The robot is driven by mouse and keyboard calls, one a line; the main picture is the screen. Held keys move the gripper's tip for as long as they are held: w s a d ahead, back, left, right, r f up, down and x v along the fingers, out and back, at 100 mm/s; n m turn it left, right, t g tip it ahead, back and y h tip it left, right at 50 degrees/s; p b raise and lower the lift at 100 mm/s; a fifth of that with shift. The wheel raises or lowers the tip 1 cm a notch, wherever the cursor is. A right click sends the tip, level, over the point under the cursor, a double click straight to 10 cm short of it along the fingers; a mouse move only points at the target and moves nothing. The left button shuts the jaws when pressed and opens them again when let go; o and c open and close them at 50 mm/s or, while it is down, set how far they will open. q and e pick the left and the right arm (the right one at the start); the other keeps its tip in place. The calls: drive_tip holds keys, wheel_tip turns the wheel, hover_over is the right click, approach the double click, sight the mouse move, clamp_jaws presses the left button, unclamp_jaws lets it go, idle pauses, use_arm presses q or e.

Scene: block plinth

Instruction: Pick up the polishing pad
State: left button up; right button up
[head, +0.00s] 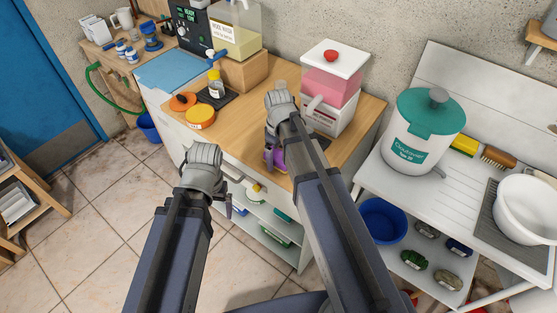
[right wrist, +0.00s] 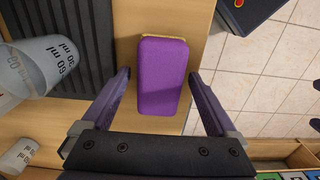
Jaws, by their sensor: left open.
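The polishing pad is a purple rounded block (right wrist: 162,75) with a tan edge at its far end. It lies on the wooden counter near the counter's edge in the right wrist view. My right gripper (right wrist: 160,74) is open and empty, its two fingers on either side of the pad with gaps between. I cannot tell its height above the pad. In the head view my right gripper (head: 275,156) is over the wooden counter, a purple patch showing there partly hidden by my arm. My left gripper (head: 215,187) is open, in front of the counter, its fingers mostly hidden.
A clear measuring beaker (right wrist: 38,68) stands on a dark ribbed mat left of the pad. A pink-filled dispenser (head: 333,75) stands behind my right gripper. Orange-lidded jar (head: 201,117) and small bottle (head: 216,83) are left on the counter. Floor (right wrist: 270,70) lies right of the counter edge.

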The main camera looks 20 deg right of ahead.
sight(278, 155)
drive_tip(key=c, duration=1.3)
drive_tip(key=shift+o, duration=0.2)
wheel_tip(278, 155, up, 10)
drive_tip(key=p, duration=1)
